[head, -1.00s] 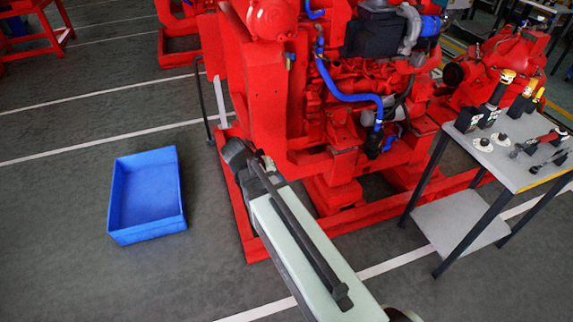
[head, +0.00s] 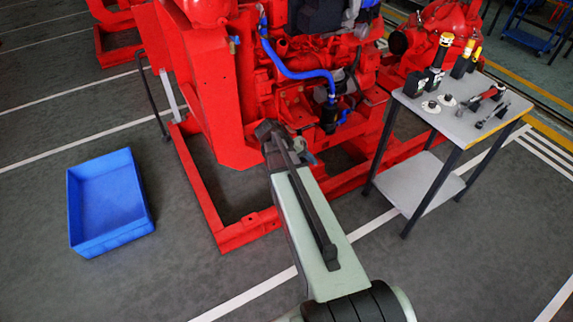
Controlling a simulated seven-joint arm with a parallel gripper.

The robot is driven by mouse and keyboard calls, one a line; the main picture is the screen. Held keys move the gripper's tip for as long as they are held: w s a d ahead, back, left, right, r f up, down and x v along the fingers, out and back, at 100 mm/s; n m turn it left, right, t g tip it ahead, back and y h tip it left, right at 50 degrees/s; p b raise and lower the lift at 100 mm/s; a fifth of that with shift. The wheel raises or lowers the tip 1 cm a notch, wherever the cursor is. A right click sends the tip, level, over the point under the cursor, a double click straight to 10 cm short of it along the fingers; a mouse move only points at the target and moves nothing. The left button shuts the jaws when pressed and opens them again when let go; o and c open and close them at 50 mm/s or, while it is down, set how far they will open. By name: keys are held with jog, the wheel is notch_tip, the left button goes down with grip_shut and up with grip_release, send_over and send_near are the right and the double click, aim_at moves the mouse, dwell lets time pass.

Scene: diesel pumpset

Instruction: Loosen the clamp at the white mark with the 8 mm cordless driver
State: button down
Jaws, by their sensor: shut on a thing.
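The red pumpset engine (head: 222,105) stands at the top centre of the head view. A blue hose (head: 292,73) curves down its side to a dark fitting (head: 329,117). The clamp and its white mark are too small to make out. My forearm reaches up from the bottom centre, and its dark wrist end overlaps the engine's lower front. My gripper is not visible; it lies past the wrist or behind the arm. Whatever it holds is hidden too. Black-and-yellow cordless drivers (head: 435,66) stand on the tool table; their sizes cannot be read.
The grey tool table (head: 470,127) with dark legs and a lower shelf stands to the right, holding round fittings and hand tools. An empty blue tray (head: 110,240) lies on the floor at left. The red base frame (head: 245,232) borders the engine. Floor at bottom right is clear.

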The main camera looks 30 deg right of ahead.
jog(key=w+d+f+m+g, duration=0.1)
jog(key=d+f, duration=0.4)
jog(key=d, duration=0.7)
jog(key=w+d+f, duration=0.1)
jog(key=d+f, duration=0.4)
jog(key=d, duration=0.6)
jog(key=w+d+f+m+g, duration=0.1)
jog(key=d+f, duration=0.4)
jog(key=d, duration=0.7)
jog(key=w+d+f+n+t+h, duration=0.1)
jog(key=w+d+n+t+h, duration=0.4)
jog(key=w+d, duration=0.7)
jog(key=w+n, duration=0.2)
jog(key=w, duration=0.2)
jog(key=shift+w+d+t, duration=0.25)
jog(key=shift+d+t, duration=0.05)
